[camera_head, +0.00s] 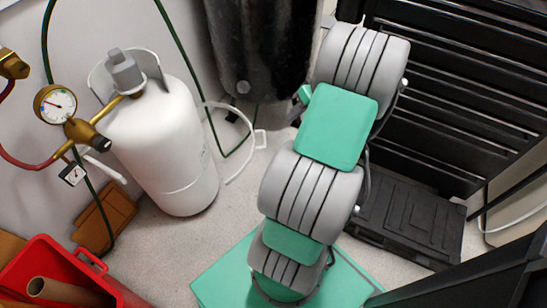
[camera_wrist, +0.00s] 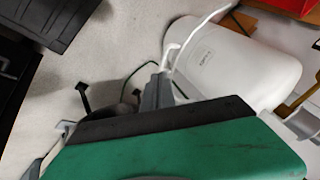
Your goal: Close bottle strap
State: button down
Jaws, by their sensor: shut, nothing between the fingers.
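A white gas bottle (camera_head: 163,145) stands upright at the left in the head view. It also shows at upper right in the wrist view (camera_wrist: 235,65). A thin white strap (camera_head: 238,172) hangs loose in a bent loop to its right, with a small buckle-like end (camera_head: 260,139). The strap (camera_wrist: 187,42) also shows in the wrist view beside the bottle. My gripper (camera_wrist: 158,92) is shut and empty, and its grey tip appears close to the strap end; I cannot tell whether they touch. My arm hides most of the gripper in the head view.
A dark cylinder (camera_head: 262,50) stands at the back wall. Green hoses and a brass regulator with a gauge (camera_head: 55,104) are near the white bottle. A red crate (camera_head: 45,262) is at lower left. Black slatted shelving (camera_head: 455,95) is at right. Pale floor lies between bottle and arm.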

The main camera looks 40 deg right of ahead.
jog(key=s+a+b+x, duration=0.1)
jog(key=b+x, duration=0.4)
jog(key=x, duration=0.8)
jog(key=shift+s+f+b, duration=0.2)
jog(key=shift+s+b, duration=0.1)
jog(key=shift+b, duration=0.1)
